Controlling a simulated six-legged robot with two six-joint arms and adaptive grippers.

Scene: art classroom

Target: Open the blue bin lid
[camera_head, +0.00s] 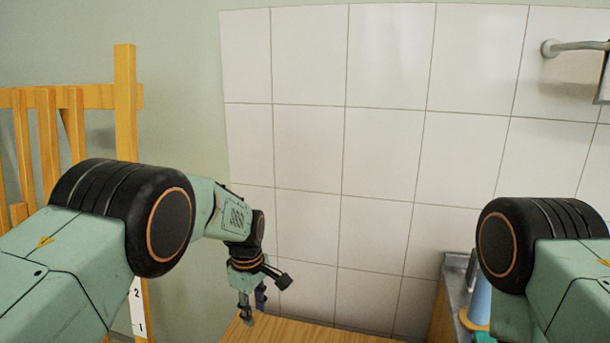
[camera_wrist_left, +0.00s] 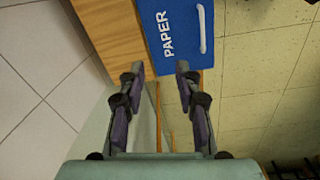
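A blue panel (camera_wrist_left: 178,30) marked "PAPER" shows at the top of the left wrist view, with a white bar handle (camera_wrist_left: 202,28) along its right side. It is set beside a wooden surface. No gap shows at the panel. I cannot make out the blue bin in the head view. My left gripper (camera_wrist_left: 160,72) is open and empty, its two fingers apart just below the panel's lower edge in the picture, not on the handle. In the head view this gripper (camera_head: 253,303) points down by the wooden top. My right gripper is out of view.
The wooden top (camera_head: 300,332) lies below my left gripper. A tiled wall (camera_head: 390,150) stands behind. A wooden rack (camera_head: 125,100) is at the left. A counter (camera_head: 455,290) with a blue container (camera_head: 480,300) is at the right, near my right arm.

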